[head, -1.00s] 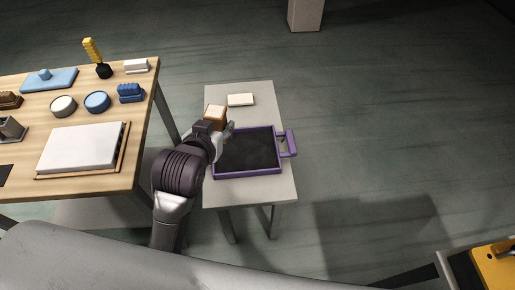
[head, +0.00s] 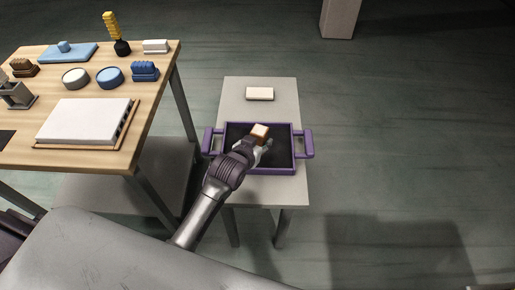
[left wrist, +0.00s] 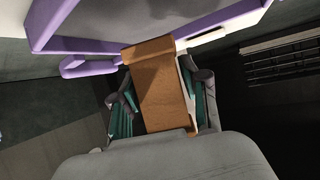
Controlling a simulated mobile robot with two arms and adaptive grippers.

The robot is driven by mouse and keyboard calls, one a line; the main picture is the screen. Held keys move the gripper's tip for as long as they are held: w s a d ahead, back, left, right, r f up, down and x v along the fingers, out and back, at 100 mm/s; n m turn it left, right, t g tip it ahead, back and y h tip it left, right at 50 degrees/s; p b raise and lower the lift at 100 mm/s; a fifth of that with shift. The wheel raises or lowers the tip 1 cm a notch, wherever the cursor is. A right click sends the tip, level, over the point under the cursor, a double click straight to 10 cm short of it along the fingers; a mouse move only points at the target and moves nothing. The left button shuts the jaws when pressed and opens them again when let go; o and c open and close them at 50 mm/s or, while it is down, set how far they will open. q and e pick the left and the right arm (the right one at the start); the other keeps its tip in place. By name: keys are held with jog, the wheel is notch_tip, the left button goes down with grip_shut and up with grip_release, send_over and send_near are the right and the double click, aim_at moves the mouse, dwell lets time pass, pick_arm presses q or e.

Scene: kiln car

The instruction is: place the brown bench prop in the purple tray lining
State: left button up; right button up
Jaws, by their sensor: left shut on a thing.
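The brown bench prop (head: 260,131) is a small block with a light top. My left gripper (head: 262,144) is shut on it. In the head view the prop shows over the inside of the purple tray (head: 304,165), which has a dark lining (head: 238,134). In the left wrist view the prop (left wrist: 160,85) sits between the two fingers of the gripper (left wrist: 160,108), with the purple tray wall (left wrist: 95,46) beyond it. I cannot tell whether the prop touches the lining. My right gripper is not in view.
The tray stands on a narrow grey table (head: 235,95) with a pale block (head: 260,94) behind it. A wooden bench (head: 60,155) at the left holds a white slab (head: 85,120), blue and white bowls, brushes and other tools. Open floor lies to the right.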

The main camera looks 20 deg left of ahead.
pick_arm(q)
jog(key=shift+w+a+f, duration=0.45)
jog(key=shift+w, duration=0.15)
jog(key=shift+f+b, duration=0.35)
jog(key=shift+f, duration=1.6)
jog(key=shift+f, duration=0.15)
jog(key=o, duration=1.2)
jog(key=shift+s+r, duration=0.15)
jog(key=shift+r, duration=0.05)
jog(key=p+v, duration=0.1)
jog(key=v, duration=1)
jog(key=shift+s+r+p, duration=0.2)
jog(key=shift+s+p, duration=0.15)
